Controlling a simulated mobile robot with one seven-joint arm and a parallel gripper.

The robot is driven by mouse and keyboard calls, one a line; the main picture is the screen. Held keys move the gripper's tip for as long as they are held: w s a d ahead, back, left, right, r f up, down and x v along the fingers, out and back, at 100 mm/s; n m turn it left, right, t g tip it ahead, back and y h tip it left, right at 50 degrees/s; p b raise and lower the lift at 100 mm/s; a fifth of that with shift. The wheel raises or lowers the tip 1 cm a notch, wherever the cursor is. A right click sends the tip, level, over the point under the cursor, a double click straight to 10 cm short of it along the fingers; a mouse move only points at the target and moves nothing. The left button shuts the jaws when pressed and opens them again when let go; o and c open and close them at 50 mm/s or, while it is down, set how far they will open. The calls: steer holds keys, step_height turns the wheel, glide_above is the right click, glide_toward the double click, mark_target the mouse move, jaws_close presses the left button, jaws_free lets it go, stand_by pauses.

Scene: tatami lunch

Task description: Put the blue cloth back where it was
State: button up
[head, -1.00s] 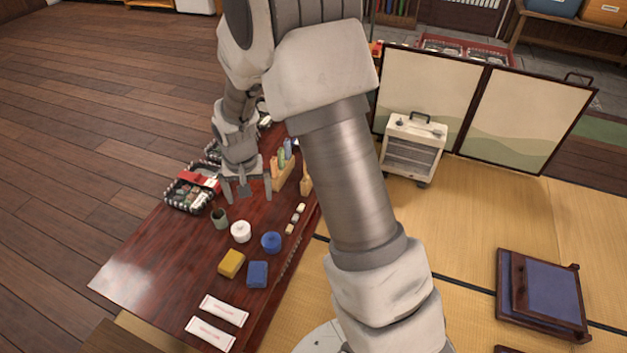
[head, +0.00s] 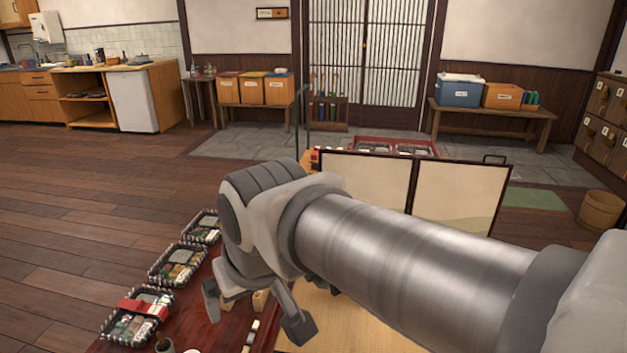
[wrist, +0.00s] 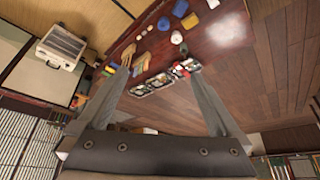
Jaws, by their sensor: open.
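A folded blue cloth (wrist: 180,8) lies on the dark red table (wrist: 215,50), at the top edge of the wrist view, beside a folded yellow cloth (wrist: 190,20). The blue cloth is outside the head view. My gripper (head: 255,315) is open above the table in the head view, and the wrist view shows its two fingers spread (wrist: 158,72) with nothing held between them. The gripper is well apart from the blue cloth.
Bento boxes (head: 178,262) line the table's left edge. A round blue item (wrist: 163,24) and a round white item (wrist: 176,37) stand near the cloths. A folding screen (head: 462,190) is behind my arm. The wooden floor (head: 90,220) at left is clear.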

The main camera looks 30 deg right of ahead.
steer(key=shift+s+d+r, duration=0.1)
steer(key=shift+s, duration=0.75)
steer(key=shift+s+d+r, duration=0.1)
steer(key=shift+s, duration=0.75)
